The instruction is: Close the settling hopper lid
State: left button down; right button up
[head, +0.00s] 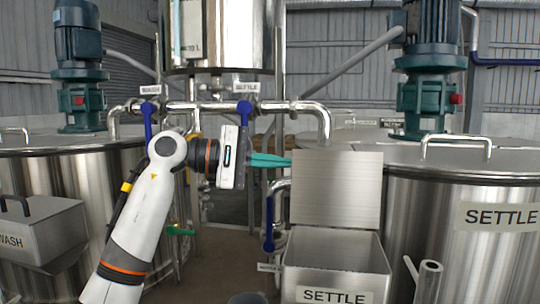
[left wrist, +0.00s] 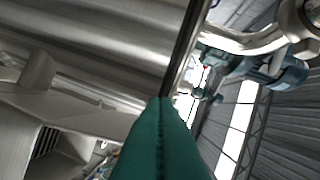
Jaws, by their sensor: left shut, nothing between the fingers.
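The settling hopper (head: 338,252) is a steel box labelled SETTLE at the front of the right tank. Its lid (head: 338,188) stands upright at the back of the box, so the hopper is open. My left gripper (head: 290,161) reaches in from the left with teal fingers shut together and empty. Its fingertips are at the lid's upper left edge in the head view; I cannot tell whether they touch it. In the left wrist view the shut fingers (left wrist: 162,110) fill the lower middle. My right gripper is not in view.
The SETTLE tank (head: 440,240) stands on the right with a handle (head: 456,141) on top. The WASH tank (head: 90,170) and a closed WASH hopper (head: 40,230) are on the left. Pipes and blue valve handles (head: 244,112) run between the tanks.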

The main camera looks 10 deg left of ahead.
aim_at(309, 165)
pick_arm(q)
jog(key=p+x, duration=0.2)
jog(key=x, duration=0.3)
jog(key=shift+w+d, duration=0.2)
jog(key=shift+d, duration=0.45)
jog(key=shift+f, duration=0.1)
